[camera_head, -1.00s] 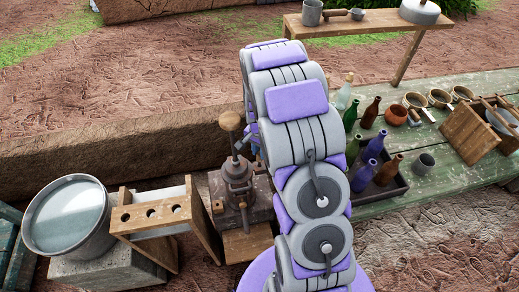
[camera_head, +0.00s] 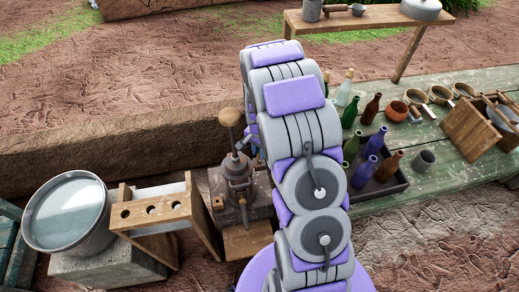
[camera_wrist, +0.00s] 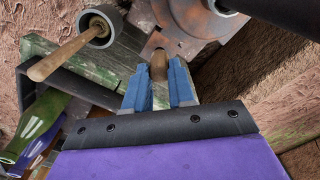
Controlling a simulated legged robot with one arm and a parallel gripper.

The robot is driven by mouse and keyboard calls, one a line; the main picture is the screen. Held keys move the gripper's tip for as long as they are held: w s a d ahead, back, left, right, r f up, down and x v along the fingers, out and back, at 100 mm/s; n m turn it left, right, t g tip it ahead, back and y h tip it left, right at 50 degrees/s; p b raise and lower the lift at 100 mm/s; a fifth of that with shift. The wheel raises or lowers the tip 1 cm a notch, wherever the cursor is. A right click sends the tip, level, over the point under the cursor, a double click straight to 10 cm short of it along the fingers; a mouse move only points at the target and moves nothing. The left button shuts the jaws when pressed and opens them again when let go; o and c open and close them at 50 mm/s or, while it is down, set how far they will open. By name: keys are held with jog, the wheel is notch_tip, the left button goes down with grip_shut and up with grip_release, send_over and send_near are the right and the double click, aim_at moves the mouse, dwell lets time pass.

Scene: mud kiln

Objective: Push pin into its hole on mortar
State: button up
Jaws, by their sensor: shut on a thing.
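The mortar (camera_head: 238,178) is a dark, rusty iron piece on a block, left of my arm in the head view. Its rusty metal body also shows at the top of the wrist view (camera_wrist: 190,18). My gripper (camera_wrist: 159,78) is shut on the brown pin (camera_wrist: 158,64), which sticks out between the blue fingertips. The pin's end lies close to a rusty plate of the mortar. I cannot tell whether it touches or enters a hole. In the head view my arm hides most of the gripper and the pin.
A wooden-handled tool stands in a grey cup (camera_wrist: 97,27) left of the fingers. A wooden rack (camera_head: 150,212) and a round basin (camera_head: 68,220) stand left of the mortar. A crate of bottles (camera_head: 380,190) is on the green table (camera_head: 450,185) to the right.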

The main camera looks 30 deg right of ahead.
jog(key=shift+f, duration=0.85)
jog(key=o, duration=1)
notch_tip(320, 180, up, 17)
jog(key=shift+r+p, duration=0.15)
jog(key=shift+p, duration=0.55)
